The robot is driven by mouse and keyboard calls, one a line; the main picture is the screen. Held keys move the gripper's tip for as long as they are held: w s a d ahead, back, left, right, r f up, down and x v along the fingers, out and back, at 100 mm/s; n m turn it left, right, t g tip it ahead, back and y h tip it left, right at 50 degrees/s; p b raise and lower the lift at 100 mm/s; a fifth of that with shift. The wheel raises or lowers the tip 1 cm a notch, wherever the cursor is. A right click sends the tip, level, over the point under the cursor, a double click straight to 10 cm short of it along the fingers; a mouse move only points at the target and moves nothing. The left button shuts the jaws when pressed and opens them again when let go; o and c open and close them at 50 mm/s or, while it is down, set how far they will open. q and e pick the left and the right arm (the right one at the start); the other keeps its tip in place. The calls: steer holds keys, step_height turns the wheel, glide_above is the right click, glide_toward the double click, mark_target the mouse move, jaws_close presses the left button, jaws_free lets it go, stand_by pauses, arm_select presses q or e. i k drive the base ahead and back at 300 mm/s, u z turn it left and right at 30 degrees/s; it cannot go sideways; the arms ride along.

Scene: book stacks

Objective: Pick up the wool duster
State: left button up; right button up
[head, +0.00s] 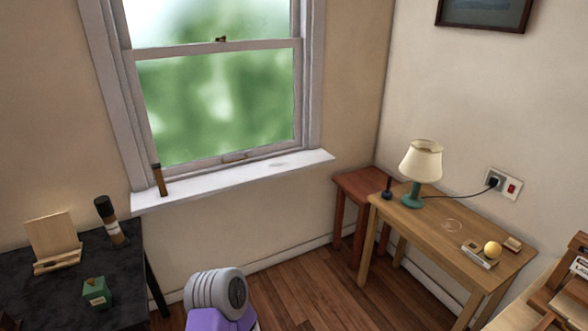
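I cannot tell for sure which thing is the wool duster. One candidate is a dark-topped brown upright piece (159,180) at the left end of the window sill (235,179). Another is a dark-headed piece with a pale band and brown lower end (109,220), standing slightly tilted at the back of the black table on the left. Neither of my grippers shows in the head view, and nothing is seen touching either piece.
The black table (60,295) also holds a wooden stand (52,237) and a green box (96,292). A wooden desk (432,219) at right carries a lamp (422,163) and small items. A reddish stool (358,187) stands beside it.

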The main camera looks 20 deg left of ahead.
mark_target(387, 194)
steer(key=z, duration=0.35)
steer(key=k, duration=0.4)
steer(key=u, duration=0.9)
steer(key=i, duration=1.35)
steer(key=u, duration=0.25)
steer(key=i, duration=1.55)
steer(key=z, duration=0.9)
